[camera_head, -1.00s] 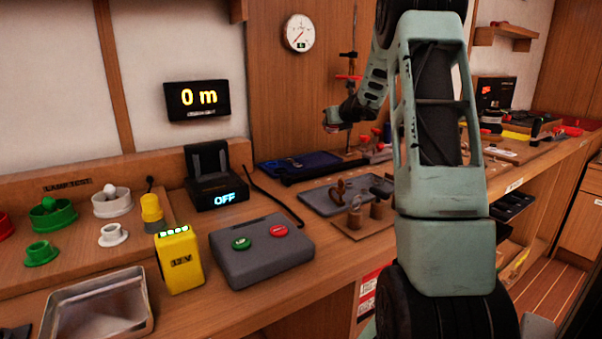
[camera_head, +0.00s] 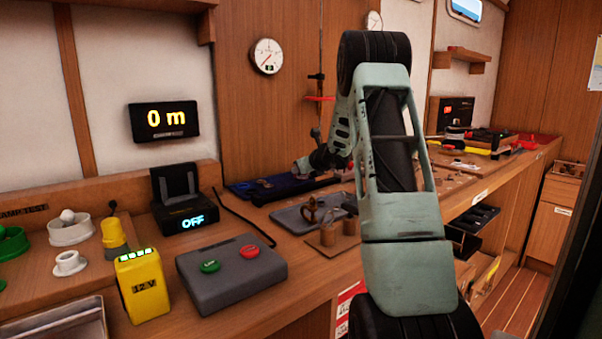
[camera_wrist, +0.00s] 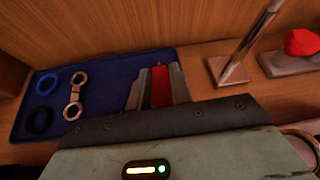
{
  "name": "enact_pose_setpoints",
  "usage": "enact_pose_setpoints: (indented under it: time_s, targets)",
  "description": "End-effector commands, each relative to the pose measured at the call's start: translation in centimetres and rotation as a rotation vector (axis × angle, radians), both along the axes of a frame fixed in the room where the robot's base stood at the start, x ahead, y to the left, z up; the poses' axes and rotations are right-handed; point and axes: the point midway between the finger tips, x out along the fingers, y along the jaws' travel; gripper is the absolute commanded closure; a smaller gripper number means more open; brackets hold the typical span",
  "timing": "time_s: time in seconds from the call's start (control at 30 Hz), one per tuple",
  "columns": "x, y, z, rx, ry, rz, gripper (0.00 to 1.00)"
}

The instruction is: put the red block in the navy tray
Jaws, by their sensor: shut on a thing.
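The red block (camera_wrist: 160,86) is held upright between the two grey fingers of my gripper (camera_wrist: 159,90) in the wrist view. My gripper is shut on it. The block and fingers appear over the right part of the navy tray (camera_wrist: 100,72); whether the block touches the tray floor I cannot tell. In the head view the navy tray (camera_head: 244,190) lies at the back of the bench, beside the wall, with my gripper (camera_head: 301,168) over its right side. The block cannot be made out there.
In the wrist view a black ring (camera_wrist: 39,121), a blue ring (camera_wrist: 47,84) and a metal shackle-like piece (camera_wrist: 75,95) lie in the tray's left part. A metal post (camera_wrist: 240,60) and a red-topped item (camera_wrist: 301,42) stand right of it. A grey tray (camera_head: 290,216) lies in front.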

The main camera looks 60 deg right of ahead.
Motion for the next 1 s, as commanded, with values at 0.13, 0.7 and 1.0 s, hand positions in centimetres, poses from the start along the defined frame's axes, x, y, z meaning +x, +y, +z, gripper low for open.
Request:
enact_pose_setpoints:
  time_s: [0.13, 0.7, 1.0]
  targets:
    - [0.0, 0.0, -0.1, 0.000, -0.001, -0.001, 1.00]
    - [0.0, 0.0, -0.4, 0.000, 0.000, -0.001, 0.57]
    - [-1.5, 0.5, 0.8, -0.001, -0.001, -0.003, 0.57]
